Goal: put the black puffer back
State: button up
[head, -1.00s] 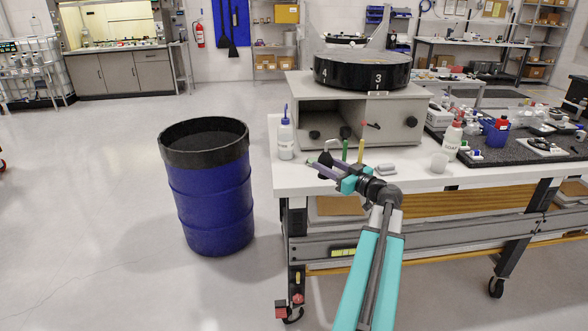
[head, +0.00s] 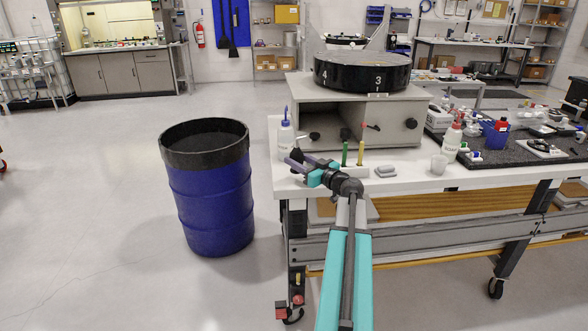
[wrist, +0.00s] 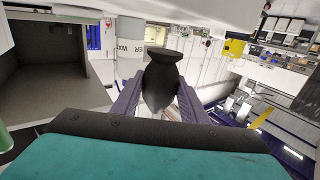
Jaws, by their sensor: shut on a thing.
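The black puffer (head: 296,154) is a dark rubber bulb, held at the front left of the white workbench (head: 425,176). My gripper (head: 297,164) is shut on it. In the wrist view the puffer (wrist: 162,82) sits between the two purple fingers of my gripper (wrist: 160,100), with its wide dark end upward in the picture. The head view does not show clearly whether the puffer touches the bench.
A wash bottle (head: 285,137) with a blue cap stands just behind my gripper. A green marker (head: 345,154) and a yellow one (head: 361,153) stand to the right. A grey cabinet (head: 400,112) is behind them. A blue drum (head: 213,195) stands left of the bench.

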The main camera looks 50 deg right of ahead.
jog(key=shift+w+a, duration=0.1)
jog(key=shift+w, duration=0.45)
jog(key=shift+w+f, duration=0.15)
jog(key=shift+f, duration=1.65)
jog(key=shift+f, duration=0.15)
jog(key=o, duration=0.7)
